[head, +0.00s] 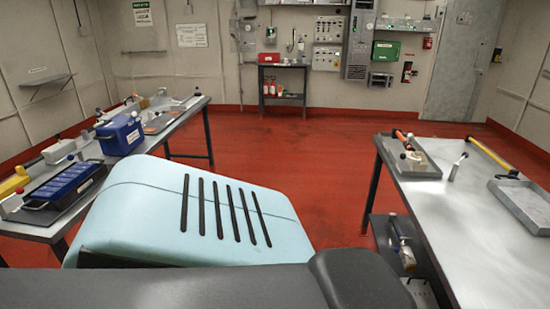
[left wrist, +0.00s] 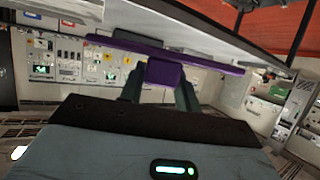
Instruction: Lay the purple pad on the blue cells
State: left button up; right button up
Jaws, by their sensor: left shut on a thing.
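The purple pad (left wrist: 164,74) is in the left wrist view. It has a block-like grip and a long, thin purple plate seen nearly edge-on. My left gripper (left wrist: 160,88) is shut on the block, with one dark finger on each side. In the head view, the blue cells (head: 65,182) sit as a row in a dark tray on the left table. No pad shows on them. I cannot tell how far the held pad is from the cells. My left gripper and the pad do not show in the head view, and my right gripper is in neither view.
A blue box (head: 120,135) stands beyond the cells on the left table (head: 186,112). A yellow item (head: 14,182) lies at the left edge. The right table (head: 440,215) bears a tool tray (head: 422,168) and an empty grey tray (head: 530,210). Red floor (head: 300,150) lies clear between.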

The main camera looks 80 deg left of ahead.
aim_at(61, 180)
jog(key=u, duration=4.2)
jog(key=i+l, duration=0.2)
jog(key=i, duration=0.35)
jog(key=i+l, duration=0.15)
jog(key=i, duration=0.35)
jog(key=i+l, duration=0.2)
jog(key=i, duration=0.35)
jog(key=i+l, duration=0.2)
jog(key=i, duration=0.35)
jog(key=i+l, duration=0.2)
jog(key=i, duration=0.3)
